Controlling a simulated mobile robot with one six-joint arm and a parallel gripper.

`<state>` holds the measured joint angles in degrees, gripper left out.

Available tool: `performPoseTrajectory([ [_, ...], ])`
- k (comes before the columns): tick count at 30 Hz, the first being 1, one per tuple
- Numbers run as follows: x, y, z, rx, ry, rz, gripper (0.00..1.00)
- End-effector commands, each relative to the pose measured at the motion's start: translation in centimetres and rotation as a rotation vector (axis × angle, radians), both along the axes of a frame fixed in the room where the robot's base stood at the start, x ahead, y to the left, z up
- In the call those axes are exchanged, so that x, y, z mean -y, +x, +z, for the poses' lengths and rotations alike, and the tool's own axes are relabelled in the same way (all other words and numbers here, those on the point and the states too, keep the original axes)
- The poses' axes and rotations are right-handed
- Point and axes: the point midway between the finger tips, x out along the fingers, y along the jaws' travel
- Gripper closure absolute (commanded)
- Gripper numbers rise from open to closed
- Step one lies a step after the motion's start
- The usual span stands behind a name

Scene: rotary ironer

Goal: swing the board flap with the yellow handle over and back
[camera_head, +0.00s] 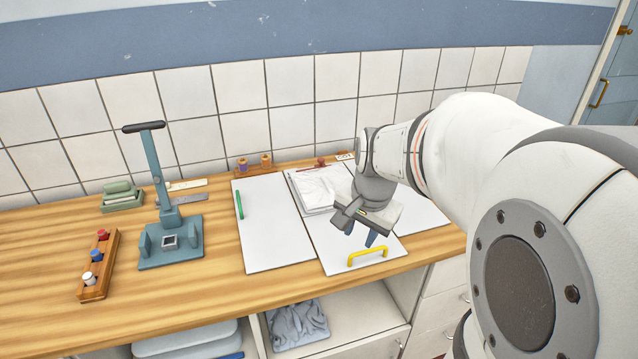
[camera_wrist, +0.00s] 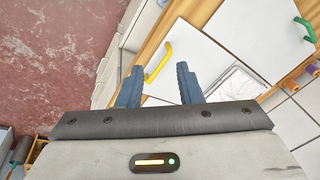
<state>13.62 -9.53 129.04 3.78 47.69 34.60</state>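The white board flap (camera_head: 335,258) lies flat at the counter's front, its front edge near the counter edge. Its yellow handle (camera_head: 367,256) is a bar along that front edge. In the wrist view the flap (camera_wrist: 196,50) and the yellow handle (camera_wrist: 158,63) show beyond my fingers. My gripper (camera_head: 360,236) points down over the flap, behind the handle and apart from it. In the wrist view my gripper (camera_wrist: 157,80) is open and empty, with the handle appearing between its fingers. My arm hides part of the board's right side.
A white panel (camera_head: 272,230) with a green handle (camera_head: 239,204) lies left. A folded white cloth (camera_head: 313,188) lies behind the flap. A blue lever press (camera_head: 170,240) and a spool rack (camera_head: 98,265) stand farther left on the wooden counter (camera_head: 215,290).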

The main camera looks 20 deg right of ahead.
Motion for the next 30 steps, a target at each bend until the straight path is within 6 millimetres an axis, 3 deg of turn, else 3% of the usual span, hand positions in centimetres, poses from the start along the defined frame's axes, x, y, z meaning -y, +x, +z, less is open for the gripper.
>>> performPoseTrajectory([
  [1,1.8,1.5,-1.7,-0.013,0.030,-0.123,0.67],
  [3,3.8,3.2,-3.0,-0.020,0.066,-0.278,0.67],
  [10,8.3,6.1,-6.0,-0.031,0.138,-0.596,0.67],
  [16,9.0,6.7,-7.6,-0.035,0.150,-0.649,0.67],
  [24,8.8,7.4,-11.8,-0.037,0.150,-0.645,0.67],
  [30,8.7,7.9,-13.6,-0.034,0.150,-0.643,0.67],
])
